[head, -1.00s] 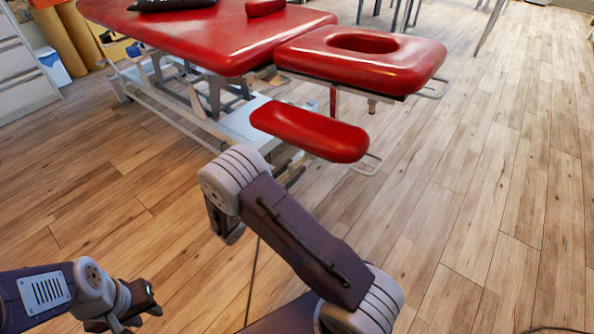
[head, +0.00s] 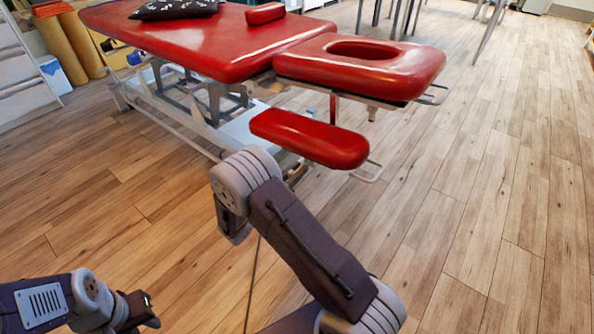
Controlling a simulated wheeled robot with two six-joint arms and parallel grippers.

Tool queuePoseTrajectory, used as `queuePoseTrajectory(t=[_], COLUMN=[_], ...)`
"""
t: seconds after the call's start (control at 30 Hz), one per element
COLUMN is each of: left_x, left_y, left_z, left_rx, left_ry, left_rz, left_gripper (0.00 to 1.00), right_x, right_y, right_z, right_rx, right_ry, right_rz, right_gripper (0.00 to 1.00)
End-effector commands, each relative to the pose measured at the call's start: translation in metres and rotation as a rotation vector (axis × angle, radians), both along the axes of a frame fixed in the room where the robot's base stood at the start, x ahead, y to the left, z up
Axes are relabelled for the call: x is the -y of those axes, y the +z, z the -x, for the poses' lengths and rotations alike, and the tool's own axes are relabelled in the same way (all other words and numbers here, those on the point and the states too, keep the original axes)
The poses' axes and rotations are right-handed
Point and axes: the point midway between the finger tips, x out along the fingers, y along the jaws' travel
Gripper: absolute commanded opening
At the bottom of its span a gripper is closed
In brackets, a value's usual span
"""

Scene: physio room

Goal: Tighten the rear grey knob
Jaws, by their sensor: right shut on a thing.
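The red treatment table (head: 215,45) stands ahead, with a face-hole headrest (head: 410,72) and a lower red armrest (head: 310,138). A small greyish fitting (head: 372,113) shows under the headrest; I cannot tell if it is a knob. My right arm reaches up the middle and bends away behind its elbow. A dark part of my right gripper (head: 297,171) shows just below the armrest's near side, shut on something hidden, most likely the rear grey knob. My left gripper (head: 138,310) is low at the left, away from the table; its jaws are unclear.
A wire loop (head: 370,172) sticks out past the armrest, and another bar (head: 436,96) past the headrest. The white table frame (head: 185,128) stands low behind my arm. A dark cushion (head: 174,9) lies on the table. The wooden floor (head: 480,210) at right is clear.

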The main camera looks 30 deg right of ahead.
Motion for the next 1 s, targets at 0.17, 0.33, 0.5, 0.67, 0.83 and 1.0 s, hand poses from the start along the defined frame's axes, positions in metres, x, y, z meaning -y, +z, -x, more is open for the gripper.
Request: queuePoseTrajectory(t=[0.17,0.33,0.5,0.67,0.83,1.0], left_x=[0.0,0.0,0.0,0.0,0.0,0.0], left_y=[0.0043,0.008,0.0102,0.0105,0.009,0.0059], left_z=[0.0,0.0,-0.0001,0.0,0.0,0.0], left_rx=[0.0,0.0,0.0,0.0,0.0,0.0], left_ry=[0.0,0.0,0.0,0.0,0.0,0.0], left_rz=[0.0,0.0,0.0,0.0,0.0,0.0], left_gripper=[0.31,0.31,0.31,0.31,0.31,0.31], right_x=[0.0002,0.0005,0.0007,0.001,0.0012,0.0015], right_y=[0.0005,0.0001,-0.0006,-0.0015,-0.0026,-0.0038], right_z=[0.0009,0.0017,0.0025,0.0032,0.0038,0.0043], right_rx=[0.09,0.227,0.378,0.518,0.668,0.818], right_ry=[0.0,-0.001,-0.001,-0.001,-0.001,-0.001], right_rz=[-0.038,-0.095,-0.158,-0.217,-0.279,-0.341], right_gripper=[0.0,0.0,0.0,0.0,0.0,0.0])
